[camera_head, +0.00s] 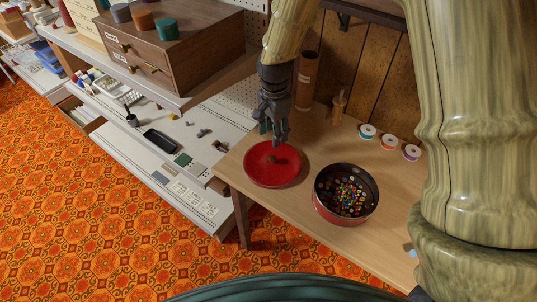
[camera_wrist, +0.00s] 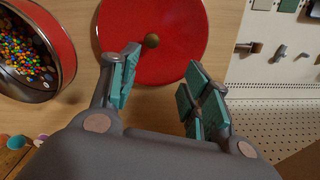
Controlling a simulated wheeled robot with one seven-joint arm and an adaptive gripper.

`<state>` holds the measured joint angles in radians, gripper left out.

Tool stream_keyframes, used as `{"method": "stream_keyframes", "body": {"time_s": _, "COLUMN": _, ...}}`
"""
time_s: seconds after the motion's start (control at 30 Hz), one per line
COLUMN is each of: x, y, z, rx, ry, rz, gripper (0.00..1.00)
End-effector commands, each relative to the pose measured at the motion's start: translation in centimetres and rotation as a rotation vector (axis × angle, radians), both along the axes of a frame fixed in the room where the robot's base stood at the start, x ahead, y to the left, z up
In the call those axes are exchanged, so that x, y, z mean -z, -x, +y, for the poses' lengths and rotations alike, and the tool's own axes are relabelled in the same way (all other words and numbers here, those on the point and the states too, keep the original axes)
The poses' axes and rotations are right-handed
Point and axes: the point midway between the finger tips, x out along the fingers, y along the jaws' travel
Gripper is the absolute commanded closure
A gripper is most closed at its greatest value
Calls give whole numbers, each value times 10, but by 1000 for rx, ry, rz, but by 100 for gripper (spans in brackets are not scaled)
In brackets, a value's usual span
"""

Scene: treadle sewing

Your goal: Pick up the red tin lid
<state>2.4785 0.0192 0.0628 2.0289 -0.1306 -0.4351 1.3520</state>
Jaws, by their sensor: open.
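The red tin lid (camera_head: 262,170) is a round red disc with a small brown knob at its centre. It lies on the light wooden table near the table's left edge. In the wrist view the lid (camera_wrist: 180,60) fills the upper middle, and its knob (camera_wrist: 152,41) shows just beyond my left finger. My gripper (camera_head: 274,138) is above the far side of the lid, pointing down. Its teal-padded fingers also show in the wrist view (camera_wrist: 158,92), spread apart with nothing between them. I cannot tell how high the fingertips are above the lid.
A red tin (camera_head: 345,216) full of colourful buttons stands open right of the lid. Several thread spools (camera_head: 388,142) and a brown cylinder (camera_head: 307,80) stand at the back. A white pegboard shelf (camera_head: 190,150) with small tools is left of the table. The front right table is mostly clear.

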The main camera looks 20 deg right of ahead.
Motion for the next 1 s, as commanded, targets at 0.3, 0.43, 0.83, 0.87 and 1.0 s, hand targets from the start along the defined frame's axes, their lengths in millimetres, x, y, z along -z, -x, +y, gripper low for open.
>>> {"method": "stream_keyframes", "body": {"time_s": 0.3, "x": 39, "y": -6, "z": 1, "rx": 0, "ry": 0, "rz": 10, "gripper": 52}}
{"method": "stream_keyframes", "body": {"time_s": 0.43, "x": 49, "y": -12, "z": 1, "rx": 1, "ry": -1, "rz": 17, "gripper": 52}}
{"method": "stream_keyframes", "body": {"time_s": 0.83, "x": 87, "y": -2, "z": 4, "rx": 3, "ry": 0, "rz": 21, "gripper": 52}}
{"method": "stream_keyframes", "body": {"time_s": 0.87, "x": 90, "y": -2, "z": 4, "rx": 2, "ry": 0, "rz": 22, "gripper": 52}}
{"method": "stream_keyframes", "body": {"time_s": 1.0, "x": 99, "y": -3, "z": 4, "rx": 3, "ry": 0, "rz": 21, "gripper": 52}}
